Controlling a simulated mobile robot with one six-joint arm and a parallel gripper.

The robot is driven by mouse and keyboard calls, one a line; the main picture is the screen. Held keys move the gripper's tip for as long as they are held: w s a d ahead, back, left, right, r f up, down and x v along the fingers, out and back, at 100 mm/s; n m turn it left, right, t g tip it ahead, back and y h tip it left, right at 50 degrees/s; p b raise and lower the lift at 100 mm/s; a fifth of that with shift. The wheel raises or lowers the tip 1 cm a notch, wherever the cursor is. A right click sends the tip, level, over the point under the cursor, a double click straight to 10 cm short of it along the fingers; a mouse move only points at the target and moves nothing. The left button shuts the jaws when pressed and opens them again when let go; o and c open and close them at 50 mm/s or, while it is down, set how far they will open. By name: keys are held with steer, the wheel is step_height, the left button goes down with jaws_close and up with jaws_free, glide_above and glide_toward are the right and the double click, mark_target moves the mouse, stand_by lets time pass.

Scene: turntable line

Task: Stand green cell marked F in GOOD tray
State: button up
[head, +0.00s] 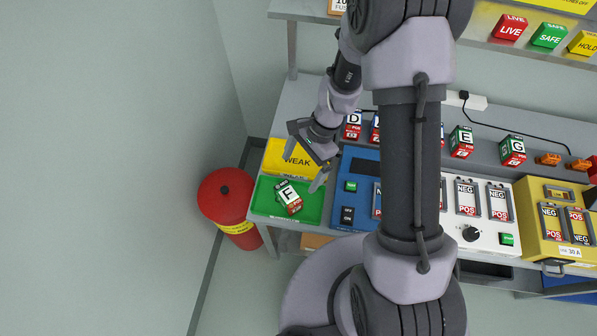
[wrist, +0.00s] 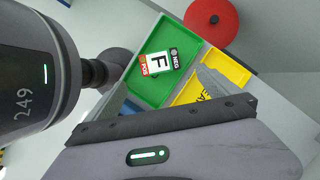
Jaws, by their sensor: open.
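The cell marked F (head: 289,196) lies in the green tray (head: 262,202), its lettered side facing up. In the wrist view the same cell (wrist: 158,62) shows a black NEG end at right and a red POS end at left. No GOOD label is readable on the green tray; the tray also shows in the wrist view (wrist: 178,38). My gripper (head: 305,168) is open and empty above the trays, its fingers apart on either side of the view toward the cell. In the wrist view my gripper (wrist: 163,82) is apart from the cell.
A yellow WEAK tray (head: 278,152) sits directly behind the green one. A blue device (head: 358,200) stands close at right. A red bin (head: 226,195) is left of the bench. Cells E (head: 461,141) and G (head: 512,150) stand at the back. An upper shelf overhangs.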

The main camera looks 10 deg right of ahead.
step_height(320, 180, up, 18)
steer(key=s+n+t, duration=0.1)
steer(key=n+t, duration=0.2)
steer(key=n, duration=0.1)
steer(key=s+d+r+n+t+h, duration=0.2)
steer(key=s+r+n+t, duration=0.2)
steer(key=s+r, duration=0.8)
steer(key=shift+d+r+t, duration=0.3)
steer(key=shift+r, duration=0.05)
step_height(320, 180, down, 14)
steer(key=b, duration=1.4)
steer(key=shift+s+f, duration=0.1)
